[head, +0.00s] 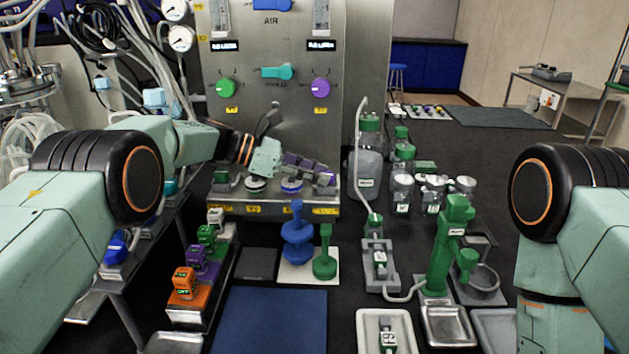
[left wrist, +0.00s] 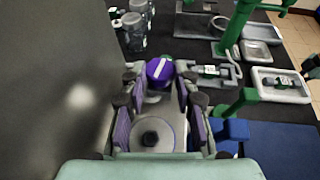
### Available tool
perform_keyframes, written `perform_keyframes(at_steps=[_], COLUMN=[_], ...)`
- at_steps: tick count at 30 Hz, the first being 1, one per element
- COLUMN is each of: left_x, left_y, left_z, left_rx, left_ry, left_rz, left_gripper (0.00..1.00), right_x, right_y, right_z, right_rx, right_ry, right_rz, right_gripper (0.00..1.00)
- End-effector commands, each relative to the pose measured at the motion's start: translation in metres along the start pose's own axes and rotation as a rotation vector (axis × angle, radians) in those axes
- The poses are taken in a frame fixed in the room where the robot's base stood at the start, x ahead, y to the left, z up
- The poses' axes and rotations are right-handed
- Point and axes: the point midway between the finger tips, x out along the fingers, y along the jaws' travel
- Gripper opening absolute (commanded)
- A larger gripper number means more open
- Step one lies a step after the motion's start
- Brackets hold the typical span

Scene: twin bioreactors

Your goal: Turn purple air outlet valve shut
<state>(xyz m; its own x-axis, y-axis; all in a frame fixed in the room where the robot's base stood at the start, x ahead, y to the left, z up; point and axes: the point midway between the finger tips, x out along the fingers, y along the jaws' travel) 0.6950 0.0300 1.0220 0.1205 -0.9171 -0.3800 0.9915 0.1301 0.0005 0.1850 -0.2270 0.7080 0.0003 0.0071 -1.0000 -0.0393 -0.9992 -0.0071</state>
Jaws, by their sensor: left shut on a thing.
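The purple valve (head: 327,179) is at the right end of the metal shelf below the AIR panel, mostly hidden by my left gripper in the head view. In the left wrist view, its round purple top (left wrist: 159,69) with a white bar sits between my fingertips. My left gripper (head: 318,170) reaches in from the left along the panel. It is shut on the purple valve, with a finger on each side, also seen in the left wrist view (left wrist: 159,75). The bar runs diagonally in that view. My right arm shows at the right edge; its gripper is out of view.
The steel panel (head: 265,140) stands close behind my left gripper, with a green knob (head: 227,88), a purple knob (head: 320,87) and a teal handle (head: 277,72). Bottles (head: 366,170) stand right of the shelf. A blue mat (head: 268,320) lies clear in front.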

Motion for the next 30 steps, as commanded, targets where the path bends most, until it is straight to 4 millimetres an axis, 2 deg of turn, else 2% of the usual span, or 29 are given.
perform_keyframes(at_steps=[10, 11, 18, 26, 30], left_x=[-0.0012, -0.0012, -0.0009, -0.0006, -0.007], left_y=[0.0008, 0.0008, 0.0003, 0.0, 0.0005], left_z=[0.0011, 0.0011, 0.0002, -0.0003, -0.0002], left_rx=[0.003, 0.003, 0.001, 0.001, 0.001], left_ry=[0.002, 0.002, 0.002, 0.003, 0.003], left_rz=[0.001, 0.001, -0.001, -0.002, 0.0], left_gripper=[0.0, 0.31, 0.51, 0.52, 0.52], right_x=[0.0002, 0.0002, 0.0002, 0.0002, 0.0002], right_y=[0.0, 0.0, 0.0, 0.0, 0.0], right_z=[0.0, 0.0, -0.0001, -0.0001, -0.0001], right_rx=[0.0, 0.0, 0.0, 0.0, 0.0], right_ry=[0.0, 0.0, 0.0, 0.0, 0.0], right_rz=[0.0, 0.0, 0.0, 0.0, 0.0], right_gripper=[0.0, 0.0, 0.0, 0.0, 0.0])
